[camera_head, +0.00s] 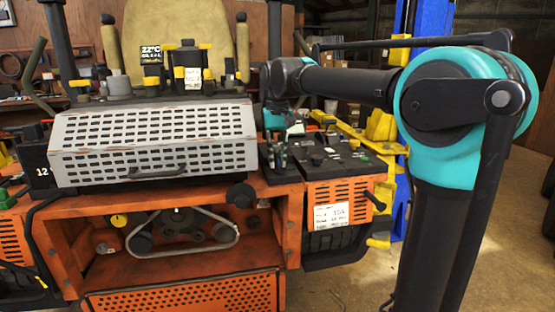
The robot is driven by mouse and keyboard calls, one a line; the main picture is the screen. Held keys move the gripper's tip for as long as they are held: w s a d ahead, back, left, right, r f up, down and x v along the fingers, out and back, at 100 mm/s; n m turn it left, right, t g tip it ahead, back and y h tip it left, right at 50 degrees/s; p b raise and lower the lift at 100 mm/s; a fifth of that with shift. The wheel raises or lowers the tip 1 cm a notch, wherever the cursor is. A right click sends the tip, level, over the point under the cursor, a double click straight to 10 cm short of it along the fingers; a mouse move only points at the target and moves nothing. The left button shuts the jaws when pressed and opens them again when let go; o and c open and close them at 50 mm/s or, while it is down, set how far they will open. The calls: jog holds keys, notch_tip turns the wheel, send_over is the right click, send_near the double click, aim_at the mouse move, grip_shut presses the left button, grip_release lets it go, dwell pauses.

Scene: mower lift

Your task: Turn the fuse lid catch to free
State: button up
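My arm reaches in from the right, and its wrist hangs over the mower beside the perforated grey cover. My gripper (276,155) points down at the left end of a black panel (342,163) with small knobs and fittings. Its fingers are small and dark against the panel, so I cannot tell whether they are apart or touch anything. I cannot make out the fuse lid or its catch for certain; they may be among the small parts on the panel or hidden behind my gripper and wrist.
The perforated grey cover (155,140) with a front handle stands left of my gripper. A belt and pulleys (182,232) show in the orange body (290,232) below. A white label (331,216) is on the right front. A blue post (432,20) stands behind. Open floor lies at right.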

aim_at(277, 158)
jog(key=shift+o, duration=0.3)
notch_tip(277, 158, up, 12)
dwell(0.5)
